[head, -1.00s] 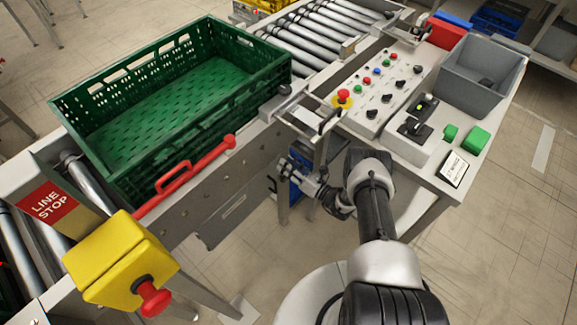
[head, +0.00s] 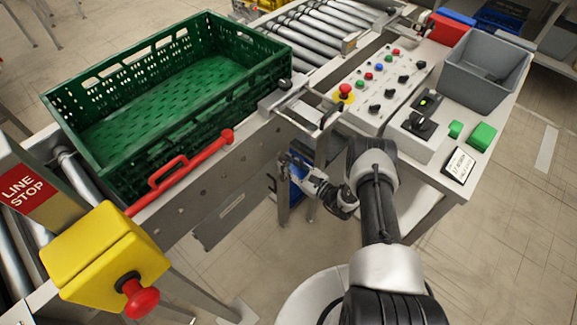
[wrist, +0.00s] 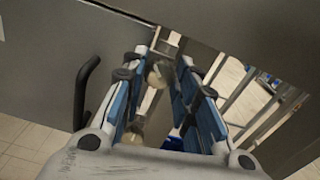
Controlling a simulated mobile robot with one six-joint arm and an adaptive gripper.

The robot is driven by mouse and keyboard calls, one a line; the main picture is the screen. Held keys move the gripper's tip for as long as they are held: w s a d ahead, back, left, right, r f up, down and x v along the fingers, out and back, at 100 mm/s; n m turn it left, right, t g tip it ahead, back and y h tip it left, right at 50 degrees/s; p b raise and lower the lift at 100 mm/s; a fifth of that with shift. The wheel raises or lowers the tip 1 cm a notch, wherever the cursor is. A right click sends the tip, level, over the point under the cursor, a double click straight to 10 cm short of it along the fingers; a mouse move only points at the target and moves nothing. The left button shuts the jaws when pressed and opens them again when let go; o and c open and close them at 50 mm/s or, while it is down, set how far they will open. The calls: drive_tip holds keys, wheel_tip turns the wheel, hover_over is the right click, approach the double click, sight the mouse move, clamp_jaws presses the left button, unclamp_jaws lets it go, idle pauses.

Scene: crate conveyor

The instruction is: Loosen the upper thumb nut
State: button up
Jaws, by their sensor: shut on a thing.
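In the wrist view my gripper (wrist: 162,65) has its two blue-padded fingers around a small pale round knob, which I take to be the upper thumb nut (wrist: 157,74). In the head view my gripper (head: 281,171) is at the side of the conveyor frame, below the control desk's left end. The nut is hidden there.
A green crate (head: 70,135) stands on the conveyor above, with a red handle (head: 180,172) along its near side. A yellow stop box (head: 105,258) with a red button is at the lower left. The control desk (head: 455,183) is at the right. A black handle (wrist: 84,92) sits left of my fingers.

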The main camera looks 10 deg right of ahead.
drive_tip(key=n+b, duration=0.1)
drive_tip(key=n, duration=0.3)
drive_tip(key=shift+f+n, duration=0.1)
drive_tip(key=shift+n, duration=0.2)
drive_tip(key=n+b, duration=0.1)
drive_tip(key=n, duration=0.3)
drive_tip(key=shift+n, duration=0.4)
drive_tip(key=o, duration=1.1)
drive_tip(key=shift+c, duration=0.2)
drive_tip(key=v, duration=1.2)
